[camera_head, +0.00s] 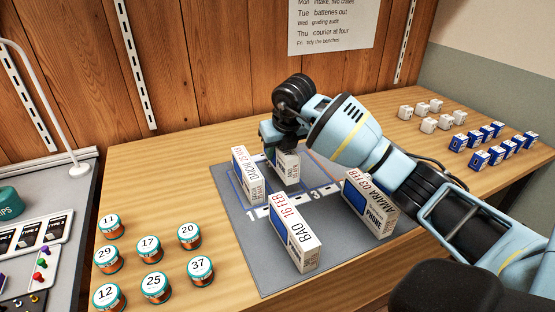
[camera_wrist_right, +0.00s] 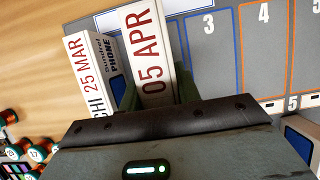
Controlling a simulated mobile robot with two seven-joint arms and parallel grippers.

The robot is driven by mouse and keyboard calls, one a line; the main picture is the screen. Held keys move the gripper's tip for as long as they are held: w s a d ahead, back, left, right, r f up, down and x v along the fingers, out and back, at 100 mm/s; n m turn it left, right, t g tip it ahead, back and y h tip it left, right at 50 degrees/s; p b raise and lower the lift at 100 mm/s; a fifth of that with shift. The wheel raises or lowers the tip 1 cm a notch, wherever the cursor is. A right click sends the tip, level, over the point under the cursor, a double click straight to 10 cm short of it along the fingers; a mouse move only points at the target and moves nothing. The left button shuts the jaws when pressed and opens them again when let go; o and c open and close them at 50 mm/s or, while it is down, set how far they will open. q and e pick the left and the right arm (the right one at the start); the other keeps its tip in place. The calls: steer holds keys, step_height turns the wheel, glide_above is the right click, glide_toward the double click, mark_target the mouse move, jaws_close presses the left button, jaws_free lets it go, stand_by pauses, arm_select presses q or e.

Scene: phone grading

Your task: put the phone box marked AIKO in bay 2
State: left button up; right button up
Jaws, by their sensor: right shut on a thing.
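My right gripper (camera_head: 284,146) is shut on a white phone box (camera_head: 286,166), whose printed face reads 05 APR in the right wrist view (camera_wrist_right: 148,50). Its name is hidden, so I cannot read whether it says AIKO. The held box is over the grey mat (camera_head: 262,274), between the DAICHI 25 MAR box (camera_head: 249,177) and the bay marked 3 (camera_wrist_right: 209,45). This is where bay 2 lies; its number is hidden. I cannot tell whether the box touches the mat. My left gripper is not in view.
The BAO 16 FEB box (camera_head: 292,237) stands in front, and the AMARA 03 FEB box (camera_head: 369,204) stands to the right. Numbered jars (camera_head: 150,285) sit front left. Small white boxes (camera_head: 428,125) and blue boxes (camera_head: 478,160) stand at right. Bay 4 (camera_wrist_right: 264,50) looks empty.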

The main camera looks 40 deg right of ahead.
mark_target(277, 160)
steer(key=shift+w, duration=0.1)
steer(key=shift+w, duration=0.25)
steer(key=shift+f, duration=1.7)
steer(key=shift+f, duration=0.15)
steer(key=o, duration=1.1)
steer(key=shift+s, duration=0.1)
steer(key=shift+o, duration=0.2)
steer(key=p+v, duration=0.1)
steer(key=v, duration=1.1)
steer(key=shift+d, duration=0.1)
steer(key=shift+r, duration=0.2)
